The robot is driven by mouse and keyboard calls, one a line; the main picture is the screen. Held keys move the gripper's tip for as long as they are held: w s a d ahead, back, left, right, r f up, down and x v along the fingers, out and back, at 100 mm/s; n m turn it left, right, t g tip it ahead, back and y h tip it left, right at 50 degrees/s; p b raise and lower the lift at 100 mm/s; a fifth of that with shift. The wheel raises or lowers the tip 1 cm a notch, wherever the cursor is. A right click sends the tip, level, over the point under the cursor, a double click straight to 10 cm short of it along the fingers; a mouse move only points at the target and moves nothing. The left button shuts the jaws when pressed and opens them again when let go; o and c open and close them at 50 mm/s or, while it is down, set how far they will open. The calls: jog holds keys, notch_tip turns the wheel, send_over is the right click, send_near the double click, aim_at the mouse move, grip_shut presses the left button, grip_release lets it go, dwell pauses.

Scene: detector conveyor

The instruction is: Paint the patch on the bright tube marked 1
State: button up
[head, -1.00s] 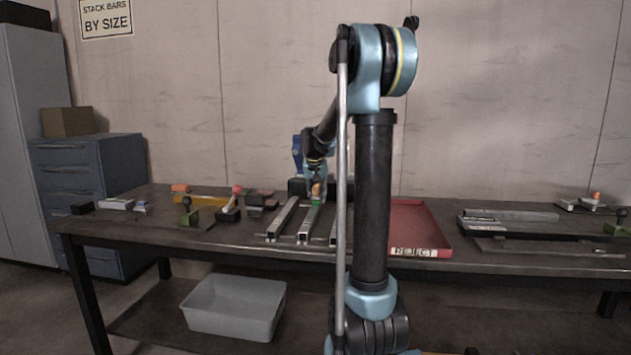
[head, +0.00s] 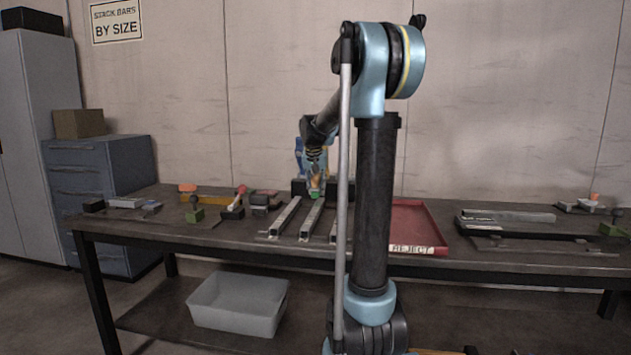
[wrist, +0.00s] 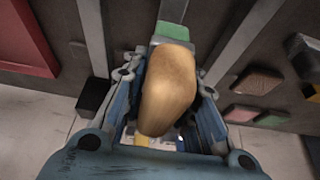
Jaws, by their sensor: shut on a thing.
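My gripper (head: 314,178) is above the far end of the middle of three metal tubes on the bench. It is shut on a tan, rounded handle (wrist: 168,88) with a green piece (wrist: 174,30) at its end. The green piece lies over the line of the middle tube (head: 311,219), which looks the brightest in the wrist view (wrist: 173,10); I cannot tell whether they touch. The left tube (head: 284,216) and right tube (head: 334,231) lie beside it, the right one partly hidden by my arm. No number or patch is readable on the tubes.
A red reject tray (head: 425,222) is to the right of the tubes. Several small tools and blocks (head: 233,206) lie to the left. Longer bars (head: 510,216) lie at the far right. A grey bin (head: 238,303) sits on the lower shelf.

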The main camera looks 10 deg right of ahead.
aim_at(317, 178)
jog(key=shift+r, duration=1.65)
jog(key=shift+a, duration=0.1)
jog(key=shift+s, duration=0.1)
jog(key=shift+f, duration=0.15)
